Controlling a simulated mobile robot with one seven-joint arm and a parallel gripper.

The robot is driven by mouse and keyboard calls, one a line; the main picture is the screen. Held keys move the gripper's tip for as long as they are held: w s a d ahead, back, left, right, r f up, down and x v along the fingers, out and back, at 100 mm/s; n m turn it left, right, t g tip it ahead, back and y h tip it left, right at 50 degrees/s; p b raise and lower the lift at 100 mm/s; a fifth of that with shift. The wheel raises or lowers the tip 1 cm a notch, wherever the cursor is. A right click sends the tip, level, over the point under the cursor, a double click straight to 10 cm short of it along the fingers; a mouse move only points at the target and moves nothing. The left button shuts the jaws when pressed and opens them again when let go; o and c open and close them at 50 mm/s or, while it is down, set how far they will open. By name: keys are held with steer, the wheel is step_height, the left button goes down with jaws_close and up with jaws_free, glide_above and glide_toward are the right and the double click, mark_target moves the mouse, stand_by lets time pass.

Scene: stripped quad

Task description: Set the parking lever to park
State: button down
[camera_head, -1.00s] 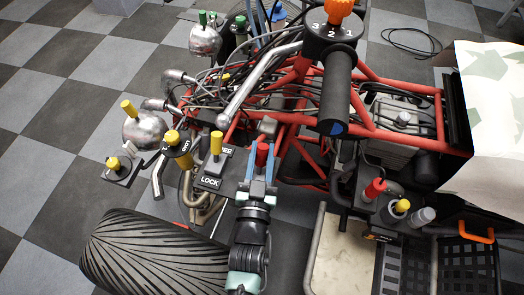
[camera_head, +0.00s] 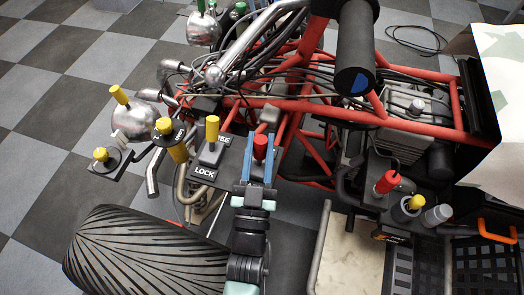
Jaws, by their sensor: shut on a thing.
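My gripper (camera_head: 259,158) has two blue fingers, one on each side of a red knob (camera_head: 260,146), and is shut on it. The red knob tops a lever on the near side of the red tube frame. The fingers and wrist hide the lever's lower part and any label there, so I cannot tell which setting it is at.
A large black tyre (camera_head: 140,255) lies left of my arm. Another red-topped lever (camera_head: 387,181) and a yellow knob (camera_head: 415,202) stand to the right. A black handlebar grip (camera_head: 356,50) juts above. Chrome lamps (camera_head: 140,120) are at left. Checkered floor (camera_head: 60,90) is clear farther left.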

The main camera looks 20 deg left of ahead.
steer(key=t+b, duration=0.1)
steer(key=b, duration=0.1)
steer(key=s+f+t+y+b, duration=0.1)
steer(key=b, duration=0.2)
steer(key=shift+s+n, duration=0.25)
steer(key=shift+n, duration=0.15)
steer(key=shift+s+r+t+y+b, duration=0.3)
steer(key=shift+t+b, duration=0.5)
steer(key=shift+b, duration=0.45)
steer(key=shift+s+r, duration=0.1)
steer(key=c, duration=0.6)
jaws_free()
steer(key=v, duration=1.3)
steer(key=shift+p, duration=0.4)
